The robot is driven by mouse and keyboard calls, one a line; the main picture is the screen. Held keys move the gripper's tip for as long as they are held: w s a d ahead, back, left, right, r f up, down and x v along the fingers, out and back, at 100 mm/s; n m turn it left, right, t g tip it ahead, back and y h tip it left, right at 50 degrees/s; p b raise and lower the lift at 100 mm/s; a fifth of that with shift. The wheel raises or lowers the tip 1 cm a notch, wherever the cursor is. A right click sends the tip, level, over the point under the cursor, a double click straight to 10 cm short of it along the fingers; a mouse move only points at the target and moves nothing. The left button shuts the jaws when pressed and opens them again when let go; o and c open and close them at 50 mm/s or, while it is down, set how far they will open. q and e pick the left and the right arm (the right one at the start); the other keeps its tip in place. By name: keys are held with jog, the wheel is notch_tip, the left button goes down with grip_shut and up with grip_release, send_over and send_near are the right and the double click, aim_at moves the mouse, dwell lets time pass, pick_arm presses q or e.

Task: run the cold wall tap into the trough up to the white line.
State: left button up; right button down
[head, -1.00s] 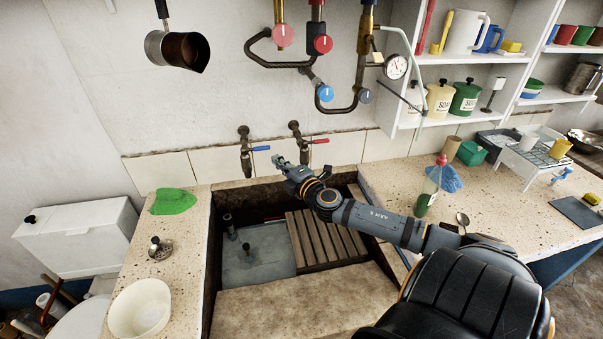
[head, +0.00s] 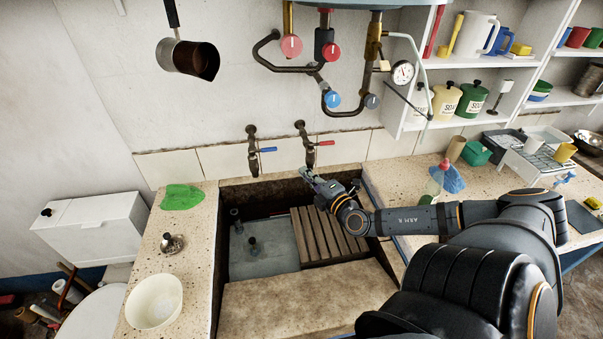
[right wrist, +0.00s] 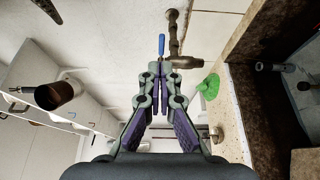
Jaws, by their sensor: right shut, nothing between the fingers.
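The cold wall tap (head: 253,160) has a blue lever (head: 268,150) pointing right, and hangs over the back left of the stone trough (head: 222,245). My right gripper (head: 307,174) is shut and empty, just below the red-levered tap (head: 309,150), right of the blue lever and apart from it. In the right wrist view the blue lever (right wrist: 162,44) lies just beyond my fingertips (right wrist: 161,68). No running water shows from the cold tap. I cannot make out the white line or tell whether water lies in the trough. My left gripper is out of view.
A wooden slatted rack (head: 325,236) lies in the trough's right half. Two dark upright pieces stand at its left, one of them the near one (head: 254,246). A green cloth (head: 182,197) and white bowl (head: 154,301) lie on the left counter.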

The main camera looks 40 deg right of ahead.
jog(key=shift+d, duration=0.1)
jog(key=c, duration=2.1)
grip_release()
jog(key=shift+o, duration=1.2)
jog(key=o, duration=0.5)
jog(key=d+m+h, duration=0.1)
jog(key=d+m+h+b, duration=0.1)
jog(key=h, duration=0.1)
jog(key=shift+w+f, duration=0.2)
jog(key=shift+w, duration=0.2)
jog(key=m+g+h+b, duration=0.3)
jog(key=h, duration=0.1)
send_near(270, 151)
jog(key=p+x, duration=0.1)
jog(key=x, duration=0.9)
jog(key=shift+w+d+r, duration=0.1)
jog(key=shift+w+d, duration=0.1)
jog(key=shift+w, duration=0.15)
